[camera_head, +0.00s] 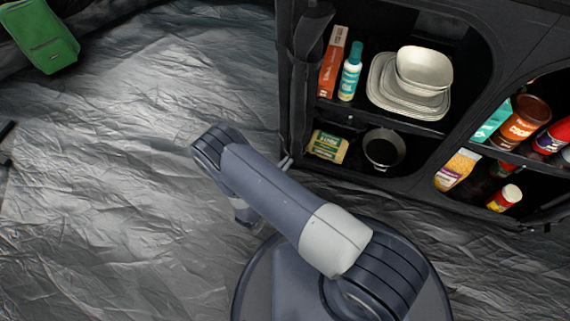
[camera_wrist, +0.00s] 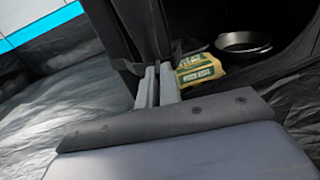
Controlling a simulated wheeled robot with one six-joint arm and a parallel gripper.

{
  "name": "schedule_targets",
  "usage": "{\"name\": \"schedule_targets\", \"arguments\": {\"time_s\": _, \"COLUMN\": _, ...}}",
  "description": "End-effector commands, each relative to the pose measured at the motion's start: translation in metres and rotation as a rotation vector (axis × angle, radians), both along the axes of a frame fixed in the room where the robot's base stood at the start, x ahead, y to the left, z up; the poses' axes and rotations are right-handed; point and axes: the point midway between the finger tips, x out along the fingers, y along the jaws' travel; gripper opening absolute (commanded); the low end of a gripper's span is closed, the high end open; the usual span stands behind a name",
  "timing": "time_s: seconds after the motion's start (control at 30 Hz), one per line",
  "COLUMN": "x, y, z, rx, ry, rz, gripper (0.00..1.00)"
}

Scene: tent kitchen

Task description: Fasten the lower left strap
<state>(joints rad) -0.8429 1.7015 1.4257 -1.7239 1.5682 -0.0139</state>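The black fabric kitchen cupboard (camera_head: 290,105) stands at the upper right in the head view. A dark rolled flap (camera_head: 312,35) hangs along its left edge. My gripper (camera_head: 285,163) is at the cupboard's lower left corner, mostly behind my forearm. In the wrist view its two grey fingers (camera_wrist: 158,72) are close together, with only a narrow gap between them. Their tips are at the lower end of dark hanging fabric (camera_wrist: 132,35). I cannot make out the lower left strap against this black fabric, nor whether anything is between the fingers.
A green and yellow packet (camera_head: 327,146) and a dark pot (camera_head: 383,148) stand on the lower shelf, right of my gripper. Stacked dishes (camera_head: 410,85) and a teal bottle (camera_head: 350,72) are above. A green bag (camera_head: 42,38) lies upper left. The crinkled grey floor (camera_head: 110,170) is largely clear.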

Motion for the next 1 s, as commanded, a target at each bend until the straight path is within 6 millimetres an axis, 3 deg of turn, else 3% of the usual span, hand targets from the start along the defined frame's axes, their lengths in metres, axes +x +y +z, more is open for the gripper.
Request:
{"name": "schedule_targets", "arguments": {"time_s": 0.27, "x": 0.002, "y": -0.01, "z": 0.001, "rx": -0.007, "ry": -0.001, "rz": 0.051, "gripper": 0.0}}
{"name": "schedule_targets", "arguments": {"time_s": 0.6, "x": 0.015, "y": -0.045, "z": -0.001, "rx": 0.0, "ry": -0.002, "rz": 0.115, "gripper": 0.0}}
{"name": "schedule_targets", "arguments": {"time_s": 1.0, "x": 0.017, "y": -0.052, "z": 0.0, "rx": -0.002, "ry": 0.001, "rz": 0.11, "gripper": 0.0}}
